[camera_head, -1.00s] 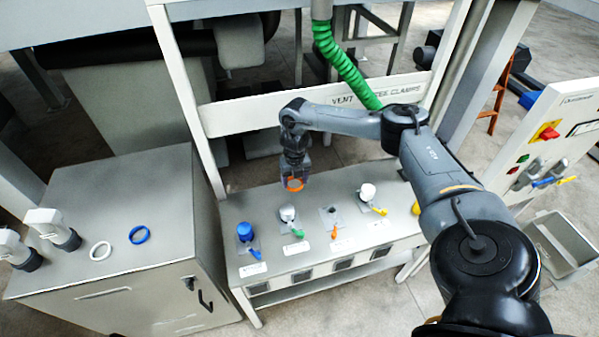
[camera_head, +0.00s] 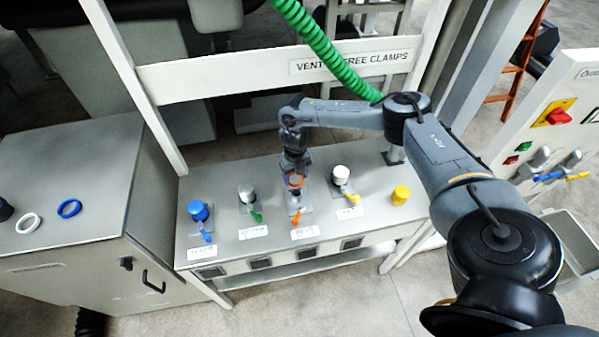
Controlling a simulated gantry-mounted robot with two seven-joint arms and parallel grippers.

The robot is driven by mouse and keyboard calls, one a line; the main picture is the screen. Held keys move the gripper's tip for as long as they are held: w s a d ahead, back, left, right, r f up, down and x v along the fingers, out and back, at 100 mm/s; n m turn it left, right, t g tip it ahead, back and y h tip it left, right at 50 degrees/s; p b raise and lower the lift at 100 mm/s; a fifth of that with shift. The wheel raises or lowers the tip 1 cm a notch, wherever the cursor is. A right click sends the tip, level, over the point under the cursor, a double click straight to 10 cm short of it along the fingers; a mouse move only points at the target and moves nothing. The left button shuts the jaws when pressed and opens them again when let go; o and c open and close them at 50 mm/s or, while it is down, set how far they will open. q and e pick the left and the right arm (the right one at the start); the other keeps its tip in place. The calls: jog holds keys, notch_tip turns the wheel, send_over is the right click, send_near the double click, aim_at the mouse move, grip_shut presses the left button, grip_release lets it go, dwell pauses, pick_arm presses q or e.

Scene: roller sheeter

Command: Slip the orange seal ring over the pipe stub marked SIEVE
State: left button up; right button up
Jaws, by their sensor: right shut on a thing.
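The orange seal ring (camera_head: 295,181) is held in my right gripper (camera_head: 294,171), which points down over the bench. The ring is directly above or at the top of the short stub with the orange lever (camera_head: 296,213); I cannot tell whether they touch. The stub's top is partly hidden by the gripper. Labels stand in front of the stubs, such as the one (camera_head: 305,233) before the orange lever, but they are too small to read surely, so I cannot tell which says SIEVE. My left gripper is not in view.
Along the bench stand a blue-capped stub (camera_head: 199,211), a grey-capped one (camera_head: 246,193), a white-capped one (camera_head: 341,174) and a yellow cap (camera_head: 400,195). A white ring (camera_head: 28,223) and a blue ring (camera_head: 69,208) lie on the left cabinet. A green hose (camera_head: 325,50) hangs behind.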

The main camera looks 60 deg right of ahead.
jog(key=f, duration=0.1)
jog(key=b, duration=0.5)
send_over(297, 193)
notch_tip(297, 193, down, 5)
jog(key=shift+r, duration=0.1)
jog(key=shift+f+b, duration=0.5)
jog(key=shift+f, duration=0.4)
jog(key=shift+f, duration=0.15)
jog(key=shift+f, duration=0.3)
dwell(0.4)
jog(key=shift+f, duration=0.35)
